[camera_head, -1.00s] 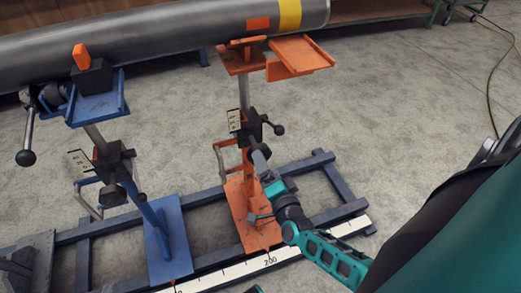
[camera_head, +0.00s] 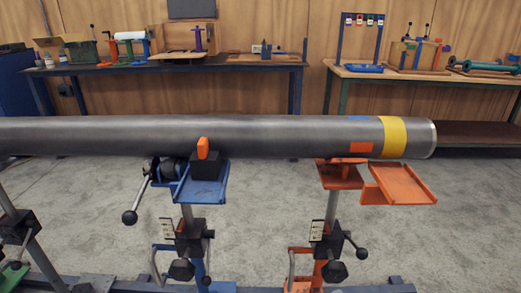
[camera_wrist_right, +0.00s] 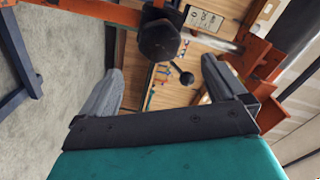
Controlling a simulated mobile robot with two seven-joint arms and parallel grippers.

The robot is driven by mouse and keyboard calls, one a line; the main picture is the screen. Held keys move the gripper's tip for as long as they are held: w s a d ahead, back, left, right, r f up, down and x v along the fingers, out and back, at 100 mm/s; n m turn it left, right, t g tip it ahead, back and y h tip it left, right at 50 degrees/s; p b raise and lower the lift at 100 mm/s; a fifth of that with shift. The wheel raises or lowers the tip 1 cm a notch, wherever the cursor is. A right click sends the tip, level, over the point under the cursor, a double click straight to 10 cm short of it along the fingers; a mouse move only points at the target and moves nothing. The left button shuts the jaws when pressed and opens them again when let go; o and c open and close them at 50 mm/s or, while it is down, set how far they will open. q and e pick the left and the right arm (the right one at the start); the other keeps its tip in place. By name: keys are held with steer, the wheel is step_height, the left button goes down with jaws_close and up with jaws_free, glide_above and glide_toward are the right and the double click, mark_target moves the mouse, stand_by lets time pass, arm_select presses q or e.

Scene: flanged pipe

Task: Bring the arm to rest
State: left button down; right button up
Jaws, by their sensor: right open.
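My right gripper (camera_wrist_right: 160,70) shows in the right wrist view, with its two grey fingers apart and nothing held between them. A black knob (camera_wrist_right: 160,40) on an orange stand appears beyond the fingertips; I cannot tell the gap to it. In the head view neither of my grippers shows. The steel pipe (camera_head: 270,133), with a yellow band and an orange patch near its right end, lies level over the blue stand (camera_head: 213,183) and the orange stand (camera_head: 340,176).
An orange side plate (camera_head: 398,184) juts from the orange stand. Clamp levers with black balls (camera_head: 130,217) stick out from the stands. Behind are a dark workbench (camera_head: 200,69) and a wooden-topped bench (camera_head: 450,77) with tools. Grey floor lies between.

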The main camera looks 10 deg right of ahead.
arm_select(q)
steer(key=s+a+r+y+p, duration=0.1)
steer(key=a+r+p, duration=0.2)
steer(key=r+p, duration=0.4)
steer(key=p, duration=0.4)
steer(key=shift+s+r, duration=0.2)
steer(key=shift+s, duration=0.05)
arm_select(e)
steer(key=s+a+r+n+g+y, duration=0.6)
steer(key=a+r+n, duration=0.4)
steer(key=n, duration=0.8)
steer(key=shift+s+r+g, duration=0.3)
steer(key=shift+r+g, duration=0.1)
steer(key=shift+r, duration=0.45)
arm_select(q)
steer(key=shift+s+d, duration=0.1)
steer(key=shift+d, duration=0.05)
arm_select(e)
steer(key=shift+o, duration=0.2)
